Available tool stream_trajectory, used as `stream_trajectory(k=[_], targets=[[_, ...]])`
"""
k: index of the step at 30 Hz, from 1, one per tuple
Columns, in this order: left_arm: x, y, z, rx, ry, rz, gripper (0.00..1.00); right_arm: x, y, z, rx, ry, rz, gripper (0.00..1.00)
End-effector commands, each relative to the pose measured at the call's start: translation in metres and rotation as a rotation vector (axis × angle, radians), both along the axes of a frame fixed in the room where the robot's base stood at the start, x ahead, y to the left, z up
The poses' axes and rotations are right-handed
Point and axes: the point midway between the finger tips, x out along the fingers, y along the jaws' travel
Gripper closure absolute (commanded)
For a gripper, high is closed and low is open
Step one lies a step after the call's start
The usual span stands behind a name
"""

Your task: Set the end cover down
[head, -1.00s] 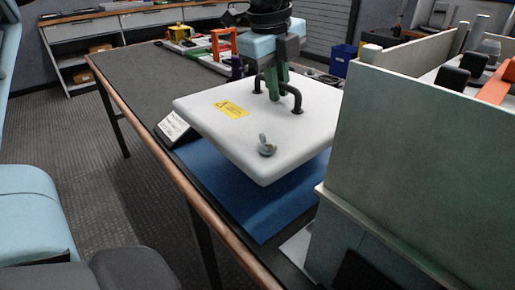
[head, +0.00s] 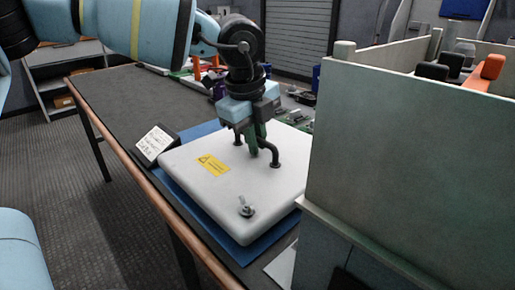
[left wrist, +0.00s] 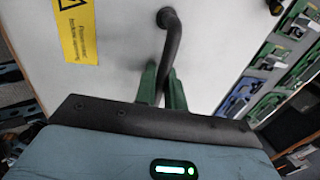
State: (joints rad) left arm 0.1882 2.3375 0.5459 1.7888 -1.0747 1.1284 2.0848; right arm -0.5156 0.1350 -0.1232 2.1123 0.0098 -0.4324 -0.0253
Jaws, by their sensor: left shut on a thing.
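The end cover (head: 215,190) is a white, rounded square panel with a yellow warning label, a wing-nut fastener and a black bar handle (head: 273,156). It lies flat, low over the blue mat (head: 246,254); the head view does not show clearly whether its underside touches. My left gripper (head: 255,150) comes down from above and is shut on the handle. In the left wrist view its green fingers (left wrist: 161,92) close around the black bar, with the white cover behind. My right gripper is not in view.
A small sign with text (head: 155,142) stands at the cover's left corner. A grey-green cabinet wall (head: 400,150) rises close on the right. Green boards (head: 298,118) lie behind the cover. The dark table (head: 120,97) is clear at the far left.

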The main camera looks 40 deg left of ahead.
Motion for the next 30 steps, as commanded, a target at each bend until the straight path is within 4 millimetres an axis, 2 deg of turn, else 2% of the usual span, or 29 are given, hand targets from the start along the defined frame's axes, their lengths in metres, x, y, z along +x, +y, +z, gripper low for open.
stream_trajectory(k=[1,3,15,16,20,30], targets=[[0.0,0.0,-0.009,-0.002,0.001,-0.001,1.0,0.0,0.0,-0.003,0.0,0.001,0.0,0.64],[0.001,0.0,-0.014,-0.001,-0.001,-0.002,1.0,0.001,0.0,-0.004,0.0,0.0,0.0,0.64],[0.001,-0.001,-0.018,0.0,-0.002,-0.001,1.0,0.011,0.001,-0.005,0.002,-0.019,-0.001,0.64],[0.0,0.0,-0.018,0.0,0.0,-0.001,0.86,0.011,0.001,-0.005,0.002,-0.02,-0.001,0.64],[0.0,0.0,-0.017,0.0,0.0,-0.001,0.69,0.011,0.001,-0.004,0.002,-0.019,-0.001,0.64],[0.0,0.0,-0.015,0.0,-0.001,-0.001,0.67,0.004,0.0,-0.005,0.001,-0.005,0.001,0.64]])
